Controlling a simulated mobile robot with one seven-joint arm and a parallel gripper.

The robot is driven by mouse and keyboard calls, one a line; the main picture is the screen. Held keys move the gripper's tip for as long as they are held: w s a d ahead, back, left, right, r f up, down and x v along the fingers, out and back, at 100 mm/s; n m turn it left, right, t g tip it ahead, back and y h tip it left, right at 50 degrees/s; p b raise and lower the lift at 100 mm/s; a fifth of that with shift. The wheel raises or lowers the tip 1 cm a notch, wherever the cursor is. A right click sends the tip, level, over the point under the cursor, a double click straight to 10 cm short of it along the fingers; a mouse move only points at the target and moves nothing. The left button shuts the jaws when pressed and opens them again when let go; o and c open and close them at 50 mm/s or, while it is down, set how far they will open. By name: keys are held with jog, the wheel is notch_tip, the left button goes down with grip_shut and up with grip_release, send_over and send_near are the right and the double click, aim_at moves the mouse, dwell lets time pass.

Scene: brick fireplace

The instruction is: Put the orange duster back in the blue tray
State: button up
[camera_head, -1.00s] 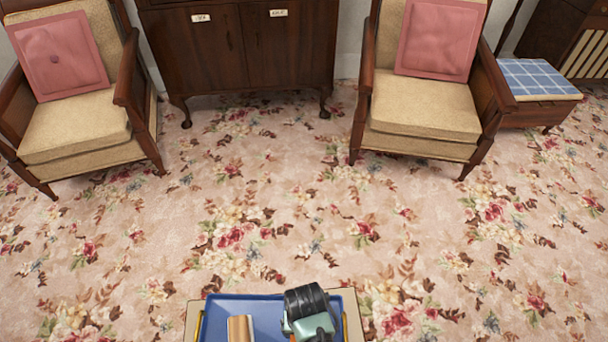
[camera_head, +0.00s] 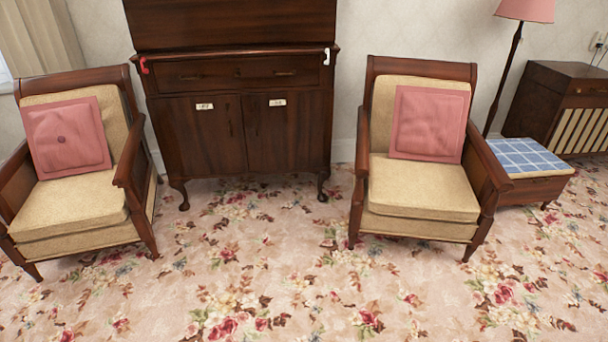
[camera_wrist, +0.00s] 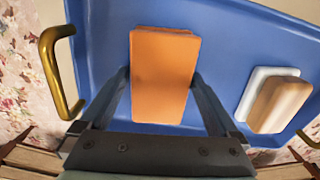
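The orange duster (camera_wrist: 163,75) is a rectangular orange block in the wrist view. It lies between the two dark fingers of my gripper (camera_wrist: 161,78), which reach its long sides and appear shut on it. It is over the floor of the blue tray (camera_wrist: 100,42). I cannot tell whether it touches the tray floor. The tray has a brass handle (camera_wrist: 55,75) at the left. Neither my gripper, the duster nor the tray shows in the head view now.
A tan block with a white base (camera_wrist: 272,100) lies in the tray at the right. In the head view, a dark wooden cabinet (camera_head: 245,130) stands between two armchairs (camera_head: 75,165) (camera_head: 420,160). A low table with a blue checked top (camera_head: 528,157) is at right. The floral carpet in front is clear.

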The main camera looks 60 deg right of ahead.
jog(key=shift+r, duration=0.1)
notch_tip(320, 180, up, 12)
jog(key=p, duration=0.4)
jog(key=w+d+r+n+t+h, duration=0.1)
jog(key=w+d+r+t+h, duration=0.15)
jog(key=w+r, duration=0.5)
jog(key=w+d+r+n+t+h, duration=0.1)
jog(key=w+d+r+t, duration=0.15)
jog(key=w+r, duration=0.5)
jog(key=w+a+r+n+t, duration=0.2)
jog(key=w+a+r+t, duration=0.3)
jog(key=r, duration=0.6)
jog(key=w+r+n+t, duration=0.1)
jog(key=w+r+t, duration=0.2)
jog(key=w+r, duration=0.6)
jog(key=s+a+r+n+t, duration=0.1)
jog(key=a+r+t, duration=0.35)
jog(key=r, duration=0.85)
jog(key=s+a+r+n+t, duration=0.25)
jog(key=a+r, duration=0.35)
jog(key=r, duration=0.6)
jog(key=s+a+r+t+y, duration=0.1)
jog(key=s+a+r+t, duration=0.2)
jog(key=s+r, duration=0.2)
jog(key=s+a+r+n+t+y, duration=0.1)
jog(key=s+a+r+t, duration=0.3)
jog(key=r, duration=0.7)
jog(key=shift+s+r+y, duration=0.15)
jog(key=shift+s+y, duration=0.6)
jog(key=shift+s, duration=0.1)
